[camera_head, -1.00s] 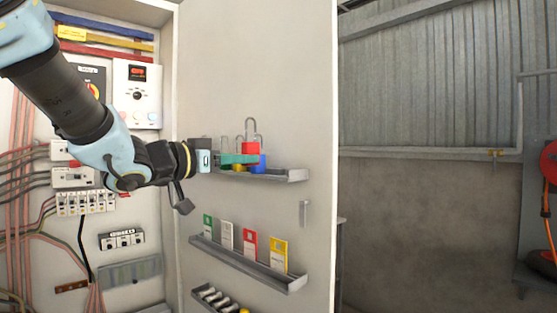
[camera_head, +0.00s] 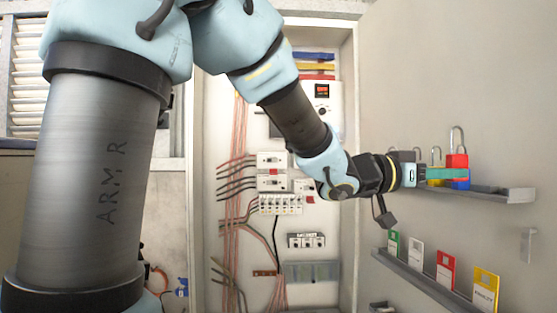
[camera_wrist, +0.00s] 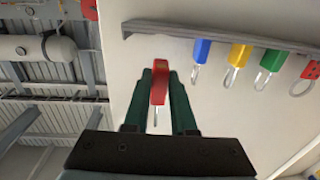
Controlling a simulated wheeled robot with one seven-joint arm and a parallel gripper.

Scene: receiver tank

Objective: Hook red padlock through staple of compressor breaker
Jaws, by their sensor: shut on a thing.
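The red padlock (camera_head: 457,160) is between the green fingers of my gripper (camera_head: 441,173), at the upper shelf on the cabinet door. Its shackle points up in the head view. In the wrist view the red padlock (camera_wrist: 159,86) is clamped between both fingertips (camera_wrist: 160,92), beside the shelf's row of padlocks. The breakers (camera_head: 271,172) are inside the cabinet, left of my gripper. I cannot tell which one is the compressor breaker, and its staple is too small to make out.
The shelf (camera_head: 510,193) holds a blue padlock (camera_wrist: 201,50), a yellow padlock (camera_wrist: 238,55) and a green padlock (camera_wrist: 272,58). A red hasp-like piece (camera_wrist: 311,70) is at its end. A tag rack (camera_head: 418,277) is below. The open door bounds the right side.

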